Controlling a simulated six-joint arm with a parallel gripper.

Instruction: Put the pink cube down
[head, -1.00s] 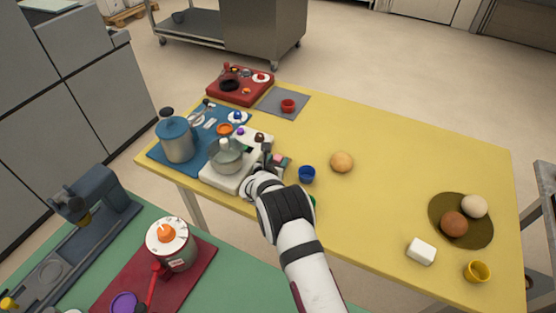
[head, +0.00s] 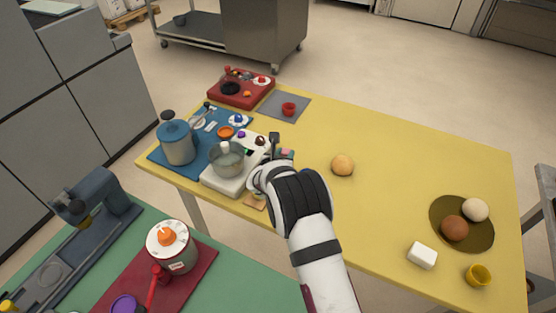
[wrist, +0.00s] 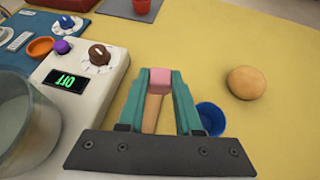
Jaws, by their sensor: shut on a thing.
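The pink cube (wrist: 160,78) is held between the teal fingertips of my gripper (wrist: 158,84) in the wrist view. In the head view, the cube (head: 287,153) is a small pink patch at the end of my arm, just right of the white scale. My gripper is shut on it, over the yellow table (head: 400,150). I cannot tell whether the cube touches the table or hangs above it.
The white scale (wrist: 105,84) with its green display and a glass pot (wrist: 22,125) stands left of my gripper. A blue cup (wrist: 212,118) is close on the right, with a dough ball (wrist: 246,83) beyond. A tan wooden piece (wrist: 152,112) shows between the fingers.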

